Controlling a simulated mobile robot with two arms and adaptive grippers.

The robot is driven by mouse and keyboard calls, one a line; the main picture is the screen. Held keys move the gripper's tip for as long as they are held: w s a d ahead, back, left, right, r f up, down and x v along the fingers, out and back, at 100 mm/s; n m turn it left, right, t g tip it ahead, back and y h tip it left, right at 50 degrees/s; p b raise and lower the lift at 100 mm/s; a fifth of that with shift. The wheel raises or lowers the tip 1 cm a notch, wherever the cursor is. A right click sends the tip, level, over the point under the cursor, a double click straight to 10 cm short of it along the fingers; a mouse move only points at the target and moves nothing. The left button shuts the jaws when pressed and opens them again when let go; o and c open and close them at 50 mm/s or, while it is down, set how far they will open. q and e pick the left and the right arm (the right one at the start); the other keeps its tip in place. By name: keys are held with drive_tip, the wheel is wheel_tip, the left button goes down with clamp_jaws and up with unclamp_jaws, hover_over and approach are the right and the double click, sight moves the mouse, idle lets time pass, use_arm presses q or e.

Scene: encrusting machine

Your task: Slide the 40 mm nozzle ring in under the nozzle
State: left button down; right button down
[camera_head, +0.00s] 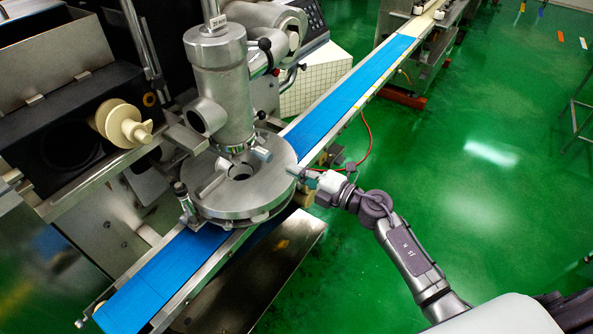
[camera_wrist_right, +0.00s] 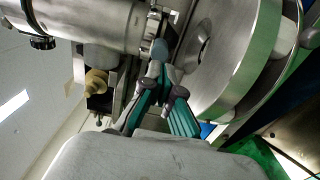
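The nozzle column (camera_head: 222,100) is a steel cylinder standing over a broad round steel disc (camera_head: 275,190). A dark round opening shows under its lower end. A small grey rounded knob (camera_head: 262,154) sticks out beside the column's foot. I cannot surely pick out the 40 mm nozzle ring. My left gripper is not in view.
A blue conveyor belt (camera_head: 340,88) runs diagonally beneath the disc. A cream-coloured screw part (camera_head: 122,123) sits at the left of the machine. A red cable (camera_head: 368,135) hangs behind my right gripper. The green floor (camera_head: 500,200) on the right is largely clear.

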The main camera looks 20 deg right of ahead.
sight(270, 159)
drive_tip(key=shift+x, duration=2.85)
drive_tip(key=p+v, duration=0.1)
drive_tip(key=v, duration=0.9)
